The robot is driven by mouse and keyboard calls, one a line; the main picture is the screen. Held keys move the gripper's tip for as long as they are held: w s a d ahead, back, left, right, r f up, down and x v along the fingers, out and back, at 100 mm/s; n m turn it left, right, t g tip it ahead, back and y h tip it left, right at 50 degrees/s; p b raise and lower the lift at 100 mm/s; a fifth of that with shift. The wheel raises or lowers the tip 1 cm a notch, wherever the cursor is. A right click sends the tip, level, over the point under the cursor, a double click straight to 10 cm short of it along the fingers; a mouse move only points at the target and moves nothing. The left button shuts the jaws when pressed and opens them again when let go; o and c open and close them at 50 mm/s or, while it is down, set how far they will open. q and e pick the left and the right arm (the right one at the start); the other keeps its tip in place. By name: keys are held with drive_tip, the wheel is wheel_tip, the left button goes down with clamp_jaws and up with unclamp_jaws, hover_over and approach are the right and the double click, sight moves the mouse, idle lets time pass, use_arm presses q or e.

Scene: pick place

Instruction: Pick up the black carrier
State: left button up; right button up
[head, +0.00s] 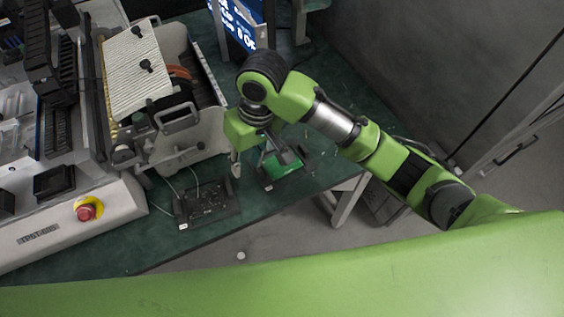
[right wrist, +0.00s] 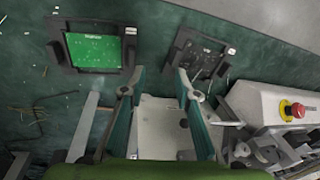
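A black carrier (head: 207,203) with a dark board lies flat on the green table, near its front edge in the head view. It also shows at the upper right of the right wrist view (right wrist: 200,56). A second black-framed carrier with a green board (head: 281,167) lies to its right in the head view, partly hidden by my gripper, and at the upper left of the right wrist view (right wrist: 96,48). My right gripper (head: 262,162) is above the table by the two carriers. Its fingers are apart with nothing between them (right wrist: 157,90). My left gripper is out of view.
A white machine (head: 165,130) with a handle stands left of the carriers. A red emergency button (head: 86,210) is on the console at lower left. A screen (head: 240,22) stands at the back. Thin cables lie near the dark-board carrier.

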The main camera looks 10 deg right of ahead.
drive_tip(key=w+d+r+h, duration=0.2)
drive_tip(key=w+d+r, duration=0.1)
drive_tip(key=r, duration=0.1)
hover_over(261, 173)
drive_tip(key=shift+m, duration=0.4)
drive_tip(key=f, duration=0.8)
drive_tip(key=shift+w+d+f, duration=0.1)
drive_tip(key=shift+w, duration=0.2)
drive_tip(key=shift+s+f+p, duration=0.15)
drive_tip(key=shift+f+p, duration=0.25)
drive_tip(key=shift+f, duration=0.95)
drive_tip(key=shift+s+f+p, duration=0.15)
drive_tip(key=shift+f+p, duration=0.25)
drive_tip(key=shift+f, duration=0.95)
clamp_jaws()
